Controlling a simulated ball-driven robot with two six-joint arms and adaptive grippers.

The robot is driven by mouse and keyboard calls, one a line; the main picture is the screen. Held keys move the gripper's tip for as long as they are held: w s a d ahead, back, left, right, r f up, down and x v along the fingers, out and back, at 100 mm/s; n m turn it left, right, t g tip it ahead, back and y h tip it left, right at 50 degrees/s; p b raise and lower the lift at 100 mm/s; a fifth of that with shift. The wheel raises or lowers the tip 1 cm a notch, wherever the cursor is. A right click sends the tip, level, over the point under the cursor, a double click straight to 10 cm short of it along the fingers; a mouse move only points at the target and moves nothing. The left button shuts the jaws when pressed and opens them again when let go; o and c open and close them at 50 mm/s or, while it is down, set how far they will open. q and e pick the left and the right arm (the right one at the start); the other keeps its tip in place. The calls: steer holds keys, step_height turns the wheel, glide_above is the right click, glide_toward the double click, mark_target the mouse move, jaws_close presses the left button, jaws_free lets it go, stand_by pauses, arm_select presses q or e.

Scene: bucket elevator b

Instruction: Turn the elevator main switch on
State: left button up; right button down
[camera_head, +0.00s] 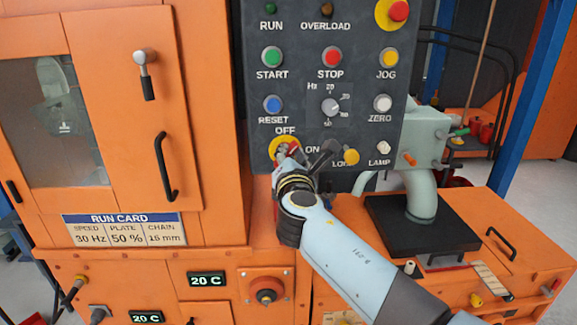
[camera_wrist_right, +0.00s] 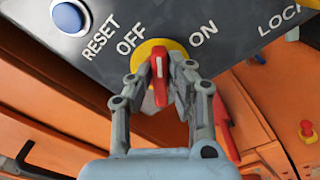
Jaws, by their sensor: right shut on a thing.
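The main switch (camera_head: 277,147) is a yellow round plate with a red handle, low on the dark control panel (camera_head: 350,105). OFF is printed above it and ON to its right. In the right wrist view the red handle (camera_wrist_right: 158,75) stands between the fingers of my right gripper (camera_wrist_right: 160,82), which is shut on it. In the head view my right gripper (camera_head: 289,158) covers much of the switch. My left gripper is not in view.
The blue RESET button (camera_head: 273,104) is above. An orange cabinet (camera_head: 205,130) stands left, and an orange bench (camera_head: 530,235) lies below right.

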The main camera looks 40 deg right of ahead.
steer(key=shift+s+d+f+m+b, duration=0.1)
steer(key=shift+f+m+b, duration=0.05)
steer(key=shift+m+b, duration=1.35)
steer(key=shift+f+m+b, duration=0.2)
steer(key=shift+m+b, duration=0.85)
steer(key=shift+m, duration=0.7)
steer(key=shift+s+d+f+m+b, duration=0.1)
steer(key=shift+f+m+b, duration=0.05)
steer(key=shift+m+b, duration=1.35)
steer(key=shift+m, duration=0.25)
steer(key=c, duration=1.3)
jaws_free()
steer(key=shift+a, duration=0.1)
steer(key=v, duration=0.7)
steer(key=shift+s+a, duration=0.1)
steer(key=shift+s, duration=0.05)
